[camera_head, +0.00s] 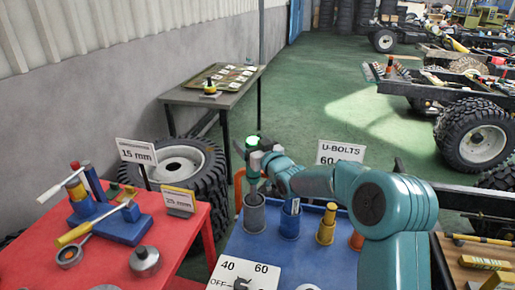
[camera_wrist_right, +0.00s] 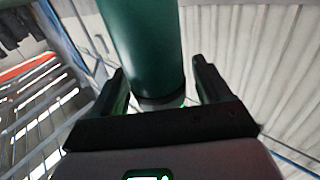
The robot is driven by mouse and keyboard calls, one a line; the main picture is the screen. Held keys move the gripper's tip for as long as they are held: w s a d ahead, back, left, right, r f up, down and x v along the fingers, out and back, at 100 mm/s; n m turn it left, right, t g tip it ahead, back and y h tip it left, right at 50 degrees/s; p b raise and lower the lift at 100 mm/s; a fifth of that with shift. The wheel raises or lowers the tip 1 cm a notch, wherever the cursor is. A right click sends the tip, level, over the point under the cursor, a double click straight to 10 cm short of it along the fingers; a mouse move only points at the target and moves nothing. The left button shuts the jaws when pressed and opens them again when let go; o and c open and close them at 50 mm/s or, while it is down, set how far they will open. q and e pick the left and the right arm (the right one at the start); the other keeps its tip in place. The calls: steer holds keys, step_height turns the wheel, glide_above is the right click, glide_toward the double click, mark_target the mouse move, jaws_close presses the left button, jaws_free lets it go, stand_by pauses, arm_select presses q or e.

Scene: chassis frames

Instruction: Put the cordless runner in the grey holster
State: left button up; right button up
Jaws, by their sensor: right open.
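The cordless runner (camera_head: 252,168) is a teal-green tool standing upright at the grey holster (camera_head: 254,217) on the blue bench. Its lower end meets the holster mouth; how deep it sits inside I cannot tell. My right gripper (camera_head: 259,148) is around the runner's upper part, reaching in from the right. In the right wrist view the runner's green body (camera_wrist_right: 145,45) stands between the two spread fingers (camera_wrist_right: 160,90), with gaps at both sides, so the gripper is open. My left gripper is not in view.
A blue holster (camera_head: 290,220) and a yellow one (camera_head: 326,225) stand to the right on the blue bench (camera_head: 305,258). A dial panel (camera_head: 240,275) is in front. A red table (camera_head: 180,240) with tools is at left, a tyre (camera_head: 190,165) behind it.

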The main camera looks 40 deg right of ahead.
steer(key=s+a+b, duration=0.1)
steer(key=s+b, duration=0.3)
steer(key=s, duration=0.8)
steer(key=shift+w, duration=0.1)
steer(key=shift+r, duration=0.1)
